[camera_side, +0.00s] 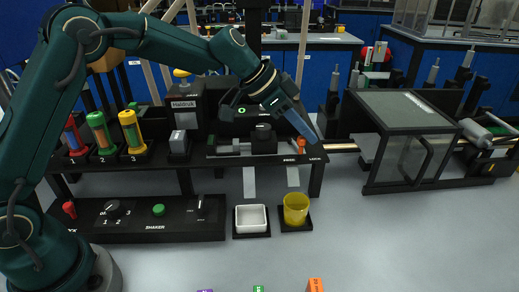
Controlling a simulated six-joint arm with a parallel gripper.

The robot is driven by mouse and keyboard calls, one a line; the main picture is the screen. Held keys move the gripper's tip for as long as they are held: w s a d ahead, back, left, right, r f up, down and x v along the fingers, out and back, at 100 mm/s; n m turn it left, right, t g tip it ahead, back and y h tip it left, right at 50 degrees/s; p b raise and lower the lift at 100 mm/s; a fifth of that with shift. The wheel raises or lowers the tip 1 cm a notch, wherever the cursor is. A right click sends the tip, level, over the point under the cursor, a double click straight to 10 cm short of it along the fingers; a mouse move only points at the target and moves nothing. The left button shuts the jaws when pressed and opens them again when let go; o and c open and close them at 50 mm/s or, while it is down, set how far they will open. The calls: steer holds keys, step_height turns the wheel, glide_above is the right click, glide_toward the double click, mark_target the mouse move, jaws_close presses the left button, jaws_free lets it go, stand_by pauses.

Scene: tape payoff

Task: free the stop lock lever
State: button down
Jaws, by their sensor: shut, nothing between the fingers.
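My gripper (314,137) is shut and empty. Its blue-grey fingers point down and right, with the tips over the right end of the black tape payoff bench (215,162). A small orange part (301,145) stands just left of and below the fingertips. A label that seems to read "LOCK" is on the bench edge below the tips. The stop lock lever cannot be made out for certain; it may be the orange part or be hidden behind the fingers. I cannot tell whether the fingertips touch anything.
A white tray (251,219) and a yellow cup (295,209) stand below the bench. A dark box with a clear door (402,165) stands to the right. Numbered bottles (132,132) and the shaker panel (150,218) are at left. The grey front floor is mostly clear.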

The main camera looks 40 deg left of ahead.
steer(key=m+g, duration=0.1)
steer(key=s+a+m+h, duration=0.1)
steer(key=m, duration=0.1)
steer(key=m+g+h, duration=0.1)
steer(key=m, duration=0.1)
steer(key=shift+s+a+g, duration=0.15)
steer(key=shift+s+g, duration=0.15)
steer(key=shift+s+a, duration=0.15)
steer(key=shift+s, duration=0.05)
steer(key=shift+a, duration=0.1)
stand_by(0.3)
steer(key=w+d, duration=0.1)
steer(key=d, duration=0.3)
steer(key=v, duration=1)
steer(key=shift+w+a, duration=0.2)
steer(key=shift+w, duration=0.2)
steer(key=shift+d+r, duration=0.1)
steer(key=shift+r, duration=0.15)
